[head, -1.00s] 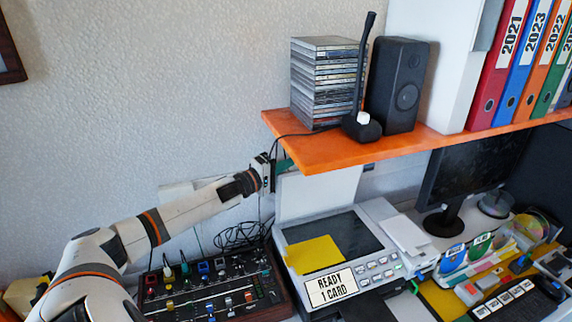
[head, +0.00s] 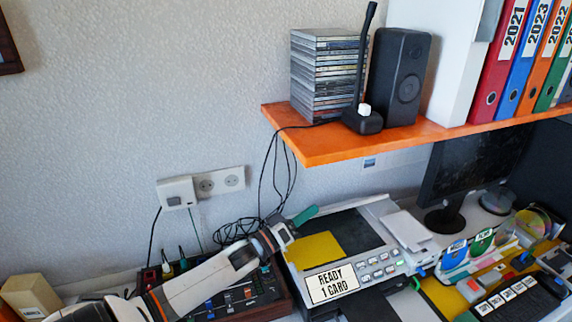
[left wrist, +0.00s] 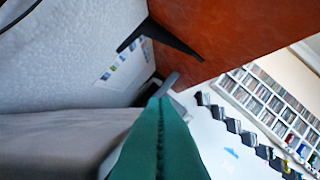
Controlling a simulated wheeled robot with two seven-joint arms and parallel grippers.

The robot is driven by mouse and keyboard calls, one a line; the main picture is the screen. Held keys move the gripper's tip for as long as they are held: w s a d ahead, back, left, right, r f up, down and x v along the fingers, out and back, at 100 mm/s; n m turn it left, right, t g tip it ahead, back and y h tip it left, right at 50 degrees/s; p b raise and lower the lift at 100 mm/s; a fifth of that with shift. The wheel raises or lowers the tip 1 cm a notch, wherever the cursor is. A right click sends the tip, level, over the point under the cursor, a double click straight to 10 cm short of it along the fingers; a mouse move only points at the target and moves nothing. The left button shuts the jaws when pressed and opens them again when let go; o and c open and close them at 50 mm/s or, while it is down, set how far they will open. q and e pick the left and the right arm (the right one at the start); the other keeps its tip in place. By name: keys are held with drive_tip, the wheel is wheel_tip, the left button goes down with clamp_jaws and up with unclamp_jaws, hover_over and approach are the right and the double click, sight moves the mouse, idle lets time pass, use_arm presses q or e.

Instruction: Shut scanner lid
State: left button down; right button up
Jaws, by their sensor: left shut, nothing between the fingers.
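The scanner (head: 372,284) stands on the desk, with a label reading READY 1 CARD on its front. Its dark glass (head: 356,230) and a yellow sheet (head: 318,250) on the left are visible. The lid (head: 348,205) seems to show only as a thin pale strip at the back edge of the glass; its exact angle is unclear. My left gripper (head: 312,211) is shut and empty, its teal fingertips at the scanner's back left corner. The left wrist view shows its green fingers (left wrist: 161,115) together; contact with the lid cannot be told. My right gripper is not visible.
An orange shelf (head: 330,147) with CD cases, a microphone and a speaker overhangs the scanner. A mixer (head: 240,295) with knobs lies under my left arm. Black cables (head: 240,228) hang behind. A monitor (head: 470,170) stands to the right.

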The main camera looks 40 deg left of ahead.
use_arm(q)
drive_tip(key=s+d+f+m+h+b, duration=0.1)
drive_tip(key=f+m+b, duration=0.1)
drive_tip(key=f, duration=0.1)
drive_tip(key=d+f+m+h+b, duration=0.1)
drive_tip(key=d+f+m+b, duration=0.1)
drive_tip(key=f, duration=0.2)
drive_tip(key=s+d+f+m+h+b, duration=0.1)
drive_tip(key=d+f+m+b, duration=0.1)
drive_tip(key=f+m+b, duration=0.1)
drive_tip(key=shift+s+f, duration=0.3)
drive_tip(key=shift+s+d+f+m+h+b, duration=0.1)
drive_tip(key=shift+d+f+m+h+b, duration=0.1)
drive_tip(key=shift+f+m+b, duration=0.35)
drive_tip(key=shift+s+d+f+m+h+b, duration=0.1)
drive_tip(key=shift+f+m+h+b, duration=0.1)
drive_tip(key=shift+f+m+b, duration=0.3)
